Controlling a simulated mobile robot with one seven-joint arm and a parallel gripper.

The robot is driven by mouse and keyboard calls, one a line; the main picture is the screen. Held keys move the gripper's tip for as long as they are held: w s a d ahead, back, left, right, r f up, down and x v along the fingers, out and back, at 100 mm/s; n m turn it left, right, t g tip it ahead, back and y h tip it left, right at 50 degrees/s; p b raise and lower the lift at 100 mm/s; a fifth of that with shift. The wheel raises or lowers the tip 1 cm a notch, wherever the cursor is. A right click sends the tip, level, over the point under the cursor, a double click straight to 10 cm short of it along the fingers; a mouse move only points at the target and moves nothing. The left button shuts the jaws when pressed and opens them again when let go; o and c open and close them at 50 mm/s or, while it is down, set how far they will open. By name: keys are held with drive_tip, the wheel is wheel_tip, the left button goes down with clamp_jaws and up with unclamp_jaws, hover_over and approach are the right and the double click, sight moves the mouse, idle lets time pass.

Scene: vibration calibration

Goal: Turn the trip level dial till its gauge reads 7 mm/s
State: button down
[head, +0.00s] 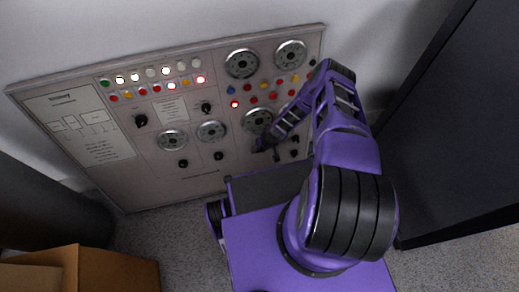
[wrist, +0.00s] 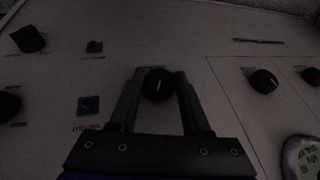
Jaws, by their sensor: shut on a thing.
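In the wrist view, the two fingers of my gripper (wrist: 160,76) are closed on the sides of a round black dial (wrist: 157,87) with a short pale pointer mark. Its label is not readable, so I cannot tell from print that it is the trip level dial. In the head view, my gripper (head: 264,146) is at the lower right part of the panel, just below a round grey gauge (head: 257,121). That gauge's needle and numbers are too small to read. The arm hides part of the panel there.
The grey panel (head: 140,172) carries other gauges (head: 241,63), small black knobs (head: 183,163) and rows of coloured lamps. More black knobs (wrist: 262,81) flank the held dial. A dark cabinet (head: 455,120) stands right; a cardboard box (head: 105,270) is at lower left.

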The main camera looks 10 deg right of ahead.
drive_tip(key=c, duration=0.6)
unclamp_jaws()
drive_tip(key=shift+c, duration=0.2)
drive_tip(key=p+v, duration=0.3)
drive_tip(key=v, duration=1.4)
drive_tip(key=shift+s+p, duration=0.15)
drive_tip(key=shift+p, duration=0.25)
drive_tip(key=shift+d+r, duration=0.15)
drive_tip(key=shift+r, duration=0.05)
